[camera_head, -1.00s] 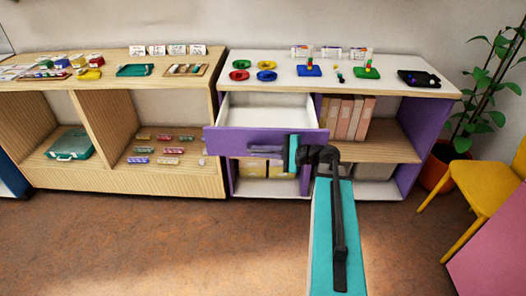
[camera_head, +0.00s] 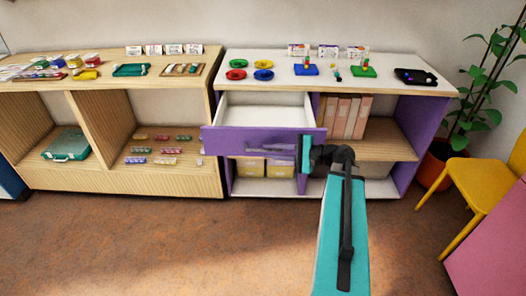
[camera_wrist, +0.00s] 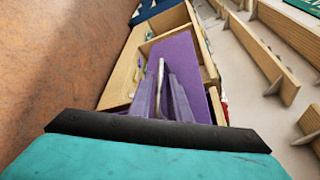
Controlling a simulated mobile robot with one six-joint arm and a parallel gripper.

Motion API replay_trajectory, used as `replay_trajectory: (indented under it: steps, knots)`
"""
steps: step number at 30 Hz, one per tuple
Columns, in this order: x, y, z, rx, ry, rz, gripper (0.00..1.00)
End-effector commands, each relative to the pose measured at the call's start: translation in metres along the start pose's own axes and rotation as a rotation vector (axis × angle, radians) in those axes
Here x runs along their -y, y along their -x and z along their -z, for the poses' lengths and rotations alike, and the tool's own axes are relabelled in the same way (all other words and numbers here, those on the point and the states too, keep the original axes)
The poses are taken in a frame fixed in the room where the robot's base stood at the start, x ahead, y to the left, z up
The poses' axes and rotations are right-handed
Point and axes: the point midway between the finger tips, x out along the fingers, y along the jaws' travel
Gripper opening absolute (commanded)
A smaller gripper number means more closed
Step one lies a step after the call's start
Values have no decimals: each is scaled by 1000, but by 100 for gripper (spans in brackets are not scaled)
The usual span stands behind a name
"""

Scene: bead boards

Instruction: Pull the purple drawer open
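The purple drawer (camera_head: 222,139) stands pulled out from the white-topped shelf unit, and its white inside shows from above in the head view. Its purple front (camera_wrist: 172,48) also shows in the wrist view. A thin pale handle (camera_wrist: 160,74) stands out from the front. My gripper (camera_head: 262,149) is at the right part of the drawer front, reaching in from the right. In the wrist view its two fingers (camera_wrist: 165,98) lie on either side of the handle's near end, with a gap between them; it looks open. Contact with the handle cannot be told.
Trays, bowls and bead boards stand on the white top (camera_head: 390,82). Yellowish boxes (camera_head: 265,168) are below the drawer and pink binders (camera_head: 345,115) to its right. A wooden shelf (camera_head: 150,95) adjoins on the left. A yellow chair (camera_head: 480,183) is at the right; the floor in front is clear.

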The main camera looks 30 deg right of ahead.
Motion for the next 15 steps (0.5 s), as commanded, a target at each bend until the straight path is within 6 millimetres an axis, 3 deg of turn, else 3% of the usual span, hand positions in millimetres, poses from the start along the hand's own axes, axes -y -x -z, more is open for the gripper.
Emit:
replay_trajectory:
  steps: [15]
  knots:
    - [0, 69, 0, -3, 0, 1, 17]
